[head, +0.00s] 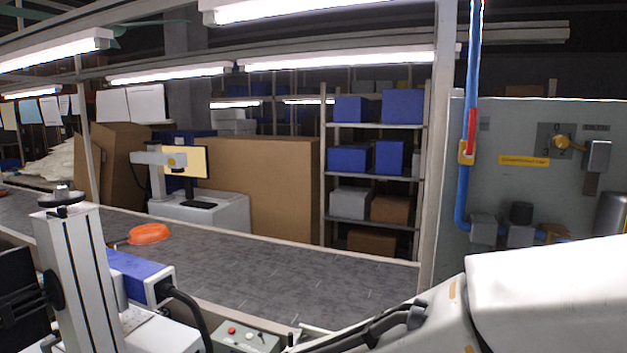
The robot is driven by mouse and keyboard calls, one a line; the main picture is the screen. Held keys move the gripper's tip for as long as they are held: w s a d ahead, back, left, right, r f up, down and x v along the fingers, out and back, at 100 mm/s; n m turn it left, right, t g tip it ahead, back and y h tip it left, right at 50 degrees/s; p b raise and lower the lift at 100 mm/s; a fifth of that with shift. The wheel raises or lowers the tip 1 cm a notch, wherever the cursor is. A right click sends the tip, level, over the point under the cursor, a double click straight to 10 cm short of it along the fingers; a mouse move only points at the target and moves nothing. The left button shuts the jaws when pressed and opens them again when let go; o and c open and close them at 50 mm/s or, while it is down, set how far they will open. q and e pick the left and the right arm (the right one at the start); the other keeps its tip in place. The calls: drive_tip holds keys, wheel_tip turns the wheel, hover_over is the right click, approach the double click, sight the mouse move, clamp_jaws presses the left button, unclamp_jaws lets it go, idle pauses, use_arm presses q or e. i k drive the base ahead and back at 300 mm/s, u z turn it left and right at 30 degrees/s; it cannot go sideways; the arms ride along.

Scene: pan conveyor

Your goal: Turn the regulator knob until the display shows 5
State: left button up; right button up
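A grey panel (505,125) stands at the right with a blue pipe (465,120) running down its left side. Low on it, a short black knob (521,212) stands upright on a grey block (520,236); it looks like the regulator knob. A brass-coloured knob (562,142) sits higher up, beside a grey box (598,156). My white right arm fills the lower right, below the panel. Neither gripper is in view.
A grey conveyor belt (270,280) crosses the view, with an orange pan (149,234) on it. A white column device (75,265) with a blue unit (138,277) stands at front left. A small control box (245,340) is at the bottom. Shelves (375,175) stand behind.

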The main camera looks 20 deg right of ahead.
sight(521, 213)
drive_tip(key=z, duration=1.4)
